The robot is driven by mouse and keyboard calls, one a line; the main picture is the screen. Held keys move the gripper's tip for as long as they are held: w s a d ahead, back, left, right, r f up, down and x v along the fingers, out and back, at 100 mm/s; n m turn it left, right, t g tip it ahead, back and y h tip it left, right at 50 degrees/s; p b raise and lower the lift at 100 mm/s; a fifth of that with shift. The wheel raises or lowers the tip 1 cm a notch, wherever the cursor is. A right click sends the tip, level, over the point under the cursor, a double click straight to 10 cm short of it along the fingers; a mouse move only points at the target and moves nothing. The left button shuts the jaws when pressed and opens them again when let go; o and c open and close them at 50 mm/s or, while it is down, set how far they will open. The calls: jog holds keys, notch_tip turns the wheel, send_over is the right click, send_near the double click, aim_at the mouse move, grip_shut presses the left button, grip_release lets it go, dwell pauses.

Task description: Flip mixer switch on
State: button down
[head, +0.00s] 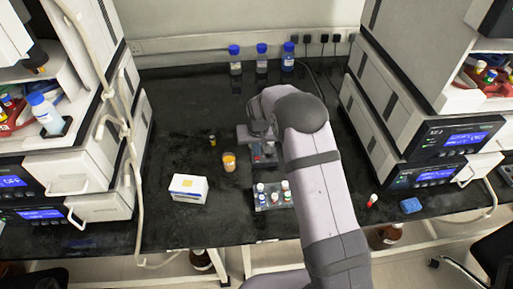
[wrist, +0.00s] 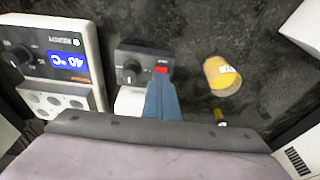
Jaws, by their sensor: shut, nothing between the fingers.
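The mixer is a small dark grey unit with a black knob and a white part below it; its front panel (wrist: 140,58) shows in the wrist view. Its red switch (wrist: 162,70) sits right of the knob. My gripper (wrist: 161,80) shows as blue fingers, shut and empty, with the tips just below the red switch. Whether they touch it, and the switch's position, I cannot tell. In the head view my arm hides much of this area and the fingertips.
A heater block (wrist: 62,60) reading 40 °C stands left of the mixer in the wrist view. A yellow-filled beaker (wrist: 222,77) stands right. In the head view, a white box (head: 188,187) and a vial rack (head: 273,202) stand in front; blue-capped bottles (head: 261,62) stand behind.

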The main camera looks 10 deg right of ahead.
jog(key=shift+s+f, duration=0.25)
jog(key=shift+s, duration=0.3)
jog(key=shift+r, duration=0.1)
jog(key=shift+r+p, duration=0.25)
jog(key=shift+p, duration=0.05)
jog(key=v, duration=1.3)
jog(key=shift+r, duration=0.3)
jog(key=shift+w+b, duration=0.1)
jog(key=shift+b, duration=0.3)
jog(key=b, duration=0.1)
jog(key=w+b, duration=0.1)
jog(key=b, duration=0.1)
jog(key=shift+w+r, duration=0.15)
jog(key=shift+r, duration=0.1)
